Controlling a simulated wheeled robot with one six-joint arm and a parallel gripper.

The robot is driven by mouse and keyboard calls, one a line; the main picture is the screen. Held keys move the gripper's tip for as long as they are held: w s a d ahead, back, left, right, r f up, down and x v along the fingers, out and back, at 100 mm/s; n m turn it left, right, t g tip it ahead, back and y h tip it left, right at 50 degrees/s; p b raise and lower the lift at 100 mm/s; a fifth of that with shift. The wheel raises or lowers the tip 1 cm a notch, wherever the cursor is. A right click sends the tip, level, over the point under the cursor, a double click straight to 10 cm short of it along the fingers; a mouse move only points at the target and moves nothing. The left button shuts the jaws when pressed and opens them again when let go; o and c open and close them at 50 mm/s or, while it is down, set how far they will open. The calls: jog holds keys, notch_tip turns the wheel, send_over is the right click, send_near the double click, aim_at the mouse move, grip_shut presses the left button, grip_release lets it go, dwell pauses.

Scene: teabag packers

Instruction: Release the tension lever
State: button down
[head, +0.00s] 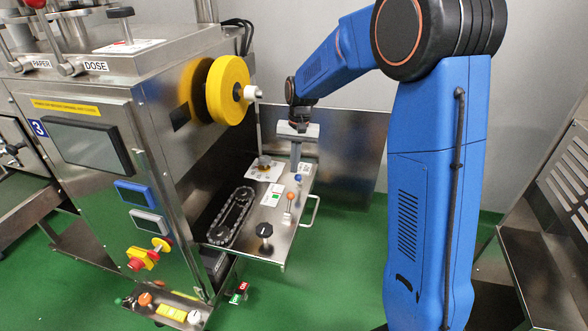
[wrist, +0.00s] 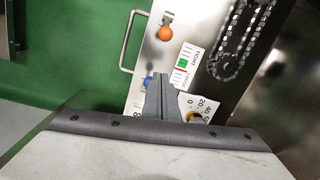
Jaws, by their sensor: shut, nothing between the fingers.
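A steel side plate (head: 276,246) beside the machine carries two small ball-topped levers. One has an orange ball (head: 291,195), also in the wrist view (wrist: 165,34). The other has a blue ball (head: 298,178), also in the wrist view (wrist: 149,81). A label with green and red marks (wrist: 184,64) lies between them and the chain. I cannot tell which ball belongs to the tension lever. My gripper (head: 295,168) points down over the far part of the plate, shut and empty. In the wrist view its fingertips (wrist: 163,76) appear close beside the blue ball; contact is unclear.
A dial with a numbered scale (wrist: 194,104) is near my fingers. A handle rail (head: 313,212) runs along the plate's outer edge. Yellow discs (head: 228,90) stick out above. Green floor is open to the right.

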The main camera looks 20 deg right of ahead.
aim_at(290, 203)
jog(key=f, duration=0.8)
jog(key=shift+s+a+f, duration=0.1)
jog(key=shift+s+a, duration=0.1)
jog(key=shift+a, duration=0.2)
jog(key=shift+s+a+r, duration=0.2)
jog(key=shift+s+r, duration=0.1)
jog(key=shift+s, duration=0.3)
jog(key=shift+s+a+r, duration=0.15)
jog(key=shift+s+r, duration=0.1)
jog(key=shift+s, duration=0.3)
jog(key=shift+s+a+r, duration=0.2)
jog(key=shift+s+r, duration=0.1)
jog(key=shift+s, duration=0.3)
